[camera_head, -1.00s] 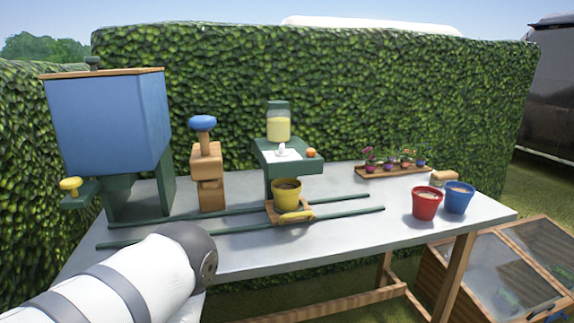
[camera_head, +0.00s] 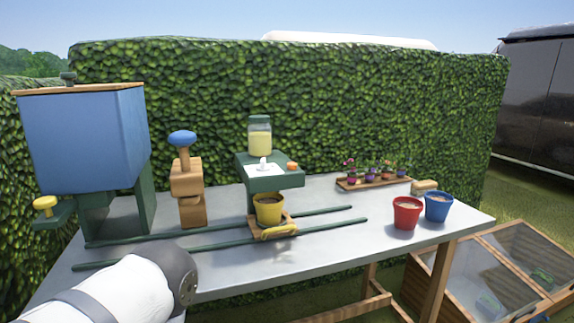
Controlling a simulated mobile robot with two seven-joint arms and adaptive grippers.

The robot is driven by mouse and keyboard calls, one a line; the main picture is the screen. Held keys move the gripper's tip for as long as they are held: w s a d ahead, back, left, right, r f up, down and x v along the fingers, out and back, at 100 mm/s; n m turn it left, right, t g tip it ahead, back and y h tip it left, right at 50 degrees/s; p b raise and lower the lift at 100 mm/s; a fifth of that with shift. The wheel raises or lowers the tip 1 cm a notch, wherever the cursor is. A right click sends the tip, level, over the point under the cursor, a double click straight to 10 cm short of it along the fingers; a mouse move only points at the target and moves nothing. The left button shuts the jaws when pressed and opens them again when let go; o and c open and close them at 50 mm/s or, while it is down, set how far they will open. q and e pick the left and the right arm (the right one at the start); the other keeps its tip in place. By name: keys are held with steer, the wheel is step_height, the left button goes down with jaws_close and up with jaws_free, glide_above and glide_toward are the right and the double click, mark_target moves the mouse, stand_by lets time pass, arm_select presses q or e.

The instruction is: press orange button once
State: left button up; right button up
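The small orange button (camera_head: 293,167) sits on the right end of the top of a green dispenser stand (camera_head: 276,182). A jar of pale yellow contents (camera_head: 260,137) stands on the stand behind a small white piece. A yellow pot (camera_head: 268,208) with dark filling is under the stand, on a wooden carriage (camera_head: 257,233) on green rails. My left arm comes in at the lower left, with only white and grey links showing. Its gripper is not visible, and my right arm and gripper are out of view. Nothing of mine touches the button.
A blue hopper (camera_head: 84,140) with a yellow knob (camera_head: 45,205) and a wooden press with a blue knob (camera_head: 182,138) stand to the left. A red pot (camera_head: 406,213), a blue pot (camera_head: 438,207) and a flower tray (camera_head: 373,183) are to the right. The table's front middle is clear.

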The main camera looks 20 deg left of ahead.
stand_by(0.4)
arm_select(q)
jaws_close()
stand_by(1.1)
